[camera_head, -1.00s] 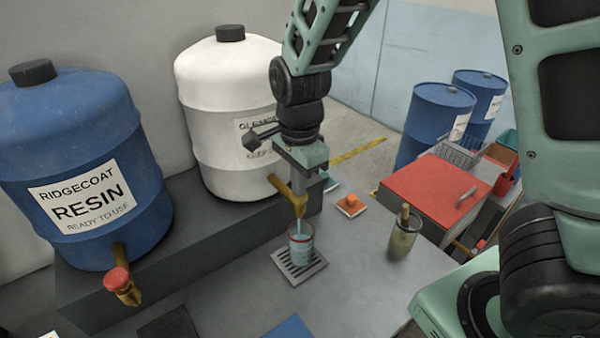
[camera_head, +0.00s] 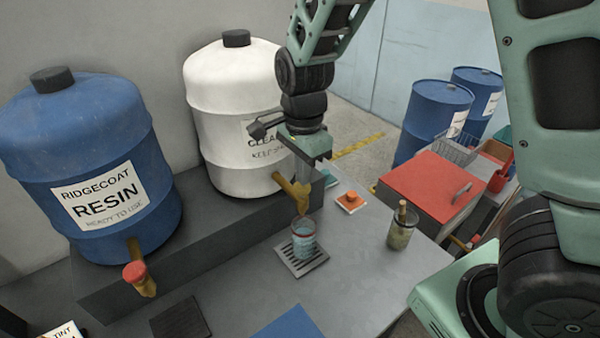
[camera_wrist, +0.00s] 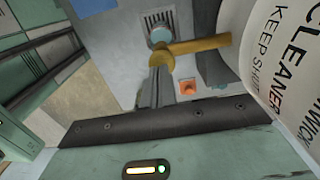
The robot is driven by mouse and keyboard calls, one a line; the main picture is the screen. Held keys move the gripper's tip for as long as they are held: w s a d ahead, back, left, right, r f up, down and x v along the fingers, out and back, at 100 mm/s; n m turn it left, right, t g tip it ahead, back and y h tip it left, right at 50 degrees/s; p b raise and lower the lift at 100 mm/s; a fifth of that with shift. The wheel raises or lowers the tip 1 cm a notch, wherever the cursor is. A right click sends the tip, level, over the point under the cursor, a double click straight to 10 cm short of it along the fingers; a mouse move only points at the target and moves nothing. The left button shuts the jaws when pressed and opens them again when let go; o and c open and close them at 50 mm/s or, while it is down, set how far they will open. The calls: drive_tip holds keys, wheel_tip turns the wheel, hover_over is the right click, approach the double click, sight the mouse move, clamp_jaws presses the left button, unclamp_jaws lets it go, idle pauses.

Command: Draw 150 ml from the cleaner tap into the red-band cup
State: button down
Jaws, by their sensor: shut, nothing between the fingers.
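The white cleaner drum (camera_head: 236,115) stands on a dark ledge, with its brass tap (camera_head: 293,189) pointing out over the bench. The red-band cup (camera_head: 304,238) stands upright on a slotted drip grate (camera_head: 301,258) below the tap and holds pale blue liquid. No clear stream shows between the tap and the cup now. My gripper (camera_head: 306,172) is shut at the tap, and its fingers hide the tap's upper part. In the wrist view the shut fingers (camera_wrist: 155,88) reach to the tap (camera_wrist: 190,47), with the cup (camera_wrist: 160,36) beyond it.
A blue resin drum (camera_head: 90,170) with a red-knobbed tap stands at left. A jar with a brush (camera_head: 402,226) and an orange item (camera_head: 350,202) stand right of the cup. A red-lidded box (camera_head: 435,190) is farther right. The bench front is mostly clear.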

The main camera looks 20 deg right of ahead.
wheel_tip(320, 180, up, 11)
drive_tip(key=b, duration=0.2)
drive_tip(key=shift+w+r, duration=0.15)
drive_tip(key=shift+r, duration=0.05)
idle(1.3)
